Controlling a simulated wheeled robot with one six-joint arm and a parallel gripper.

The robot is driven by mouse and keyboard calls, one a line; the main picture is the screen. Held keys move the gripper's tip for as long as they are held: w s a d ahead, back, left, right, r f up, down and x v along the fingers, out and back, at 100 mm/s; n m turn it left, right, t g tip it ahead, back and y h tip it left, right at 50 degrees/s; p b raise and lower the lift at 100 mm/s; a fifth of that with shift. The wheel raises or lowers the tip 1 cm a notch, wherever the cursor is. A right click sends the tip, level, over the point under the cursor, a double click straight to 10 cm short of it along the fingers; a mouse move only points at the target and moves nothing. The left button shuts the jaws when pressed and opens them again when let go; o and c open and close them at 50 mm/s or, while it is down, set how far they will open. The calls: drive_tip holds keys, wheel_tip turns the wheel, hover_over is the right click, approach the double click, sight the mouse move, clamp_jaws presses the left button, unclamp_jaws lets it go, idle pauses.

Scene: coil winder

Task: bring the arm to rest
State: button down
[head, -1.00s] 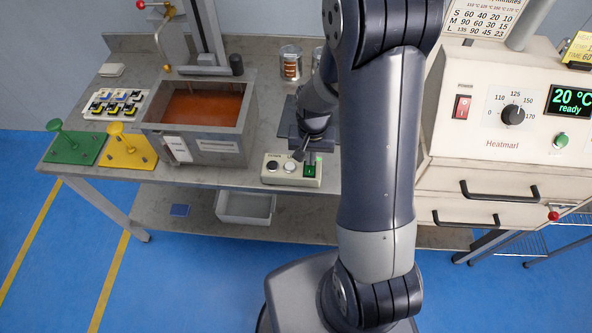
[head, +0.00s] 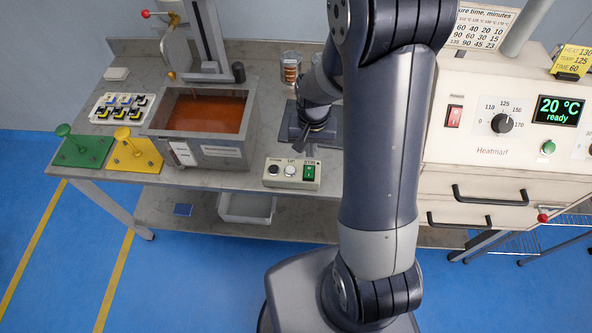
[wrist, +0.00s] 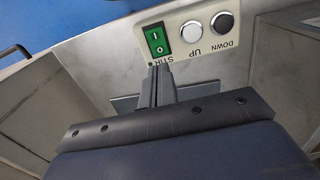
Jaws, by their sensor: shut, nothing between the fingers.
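My gripper (wrist: 157,88) is shut and empty in the wrist view, its fingertips close to the green STIR switch (wrist: 157,39) on the control box. I cannot tell whether they touch it. In the head view my gripper (head: 303,150) is small and partly dark against the bench, just behind the control box (head: 281,173). My arm stands large across the middle of the head view and hides part of the bench. The box also carries a dark and a white button.
A tank of orange-brown liquid (head: 248,115) stands left of my gripper, with a post behind it. Green (head: 83,151) and yellow (head: 136,152) stands sit at the left edge. The cream oven (head: 500,150) is at the right.

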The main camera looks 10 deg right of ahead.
sight(309, 168)
drive_tip(key=shift+r, duration=0.4)
drive_tip(key=shift+f, duration=0.15)
wheel_tip(309, 168, down, 7)
drive_tip(key=b, duration=0.5)
drive_tip(key=shift+r, duration=0.2)
